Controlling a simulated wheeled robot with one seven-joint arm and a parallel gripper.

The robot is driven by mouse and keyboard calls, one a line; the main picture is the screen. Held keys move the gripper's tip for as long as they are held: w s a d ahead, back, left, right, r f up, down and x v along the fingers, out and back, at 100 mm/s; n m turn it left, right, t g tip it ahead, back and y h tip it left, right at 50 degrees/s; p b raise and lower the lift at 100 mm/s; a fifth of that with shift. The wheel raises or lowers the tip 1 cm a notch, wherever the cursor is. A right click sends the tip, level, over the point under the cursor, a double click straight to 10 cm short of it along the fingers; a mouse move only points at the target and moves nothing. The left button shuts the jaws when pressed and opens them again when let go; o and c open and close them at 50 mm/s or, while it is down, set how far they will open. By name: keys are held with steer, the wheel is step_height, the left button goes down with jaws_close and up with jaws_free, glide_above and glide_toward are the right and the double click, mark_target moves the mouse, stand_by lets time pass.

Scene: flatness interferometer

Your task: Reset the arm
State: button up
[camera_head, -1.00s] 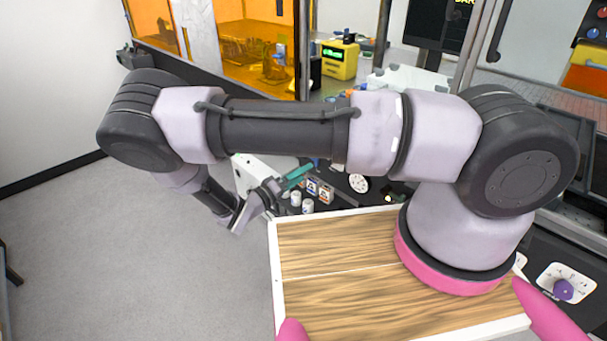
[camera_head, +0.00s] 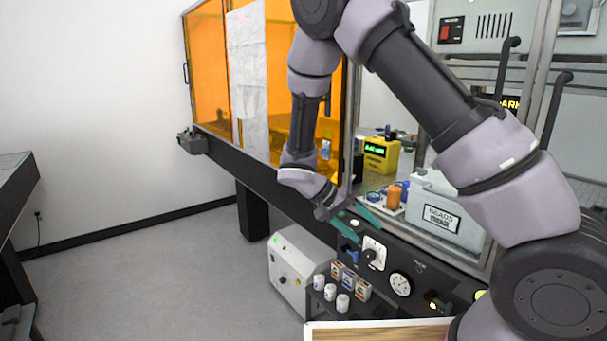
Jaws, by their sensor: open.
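My arm rises from its base at the lower right, bends at the top of the picture and hangs down near the middle. My gripper (camera_head: 355,225) is at its end, with two teal fingers spread apart and nothing between them. In the picture it overlaps the black control panel (camera_head: 420,268), close to a white dial plate (camera_head: 373,252). I cannot tell whether it touches the panel.
An orange-windowed enclosure (camera_head: 207,70) stands behind. A box labelled BEADS (camera_head: 440,214) and a yellow device (camera_head: 379,156) sit beyond the panel. Several small white jars (camera_head: 330,291) and a white cabinet (camera_head: 297,268) are below. The floor (camera_head: 150,285) at left is clear.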

steer(key=s+d+r+t+y, duration=0.2)
steer(key=s+d+r+y, duration=0.1)
steer(key=r, duration=0.7)
steer(key=s+d+r+t+y, duration=0.3)
steer(key=s+r, duration=0.3)
steer(key=r, duration=0.5)
steer(key=s+d+r+t+y, duration=0.2)
steer(key=s+r+y, duration=0.3)
steer(key=r, duration=0.5)
steer(key=shift+d+r+m+t, duration=0.3)
steer(key=shift+d+r, duration=0.05)
steer(key=shift+d, duration=0.55)
steer(key=shift+f, duration=0.1)
steer(key=shift+c, duration=0.2)
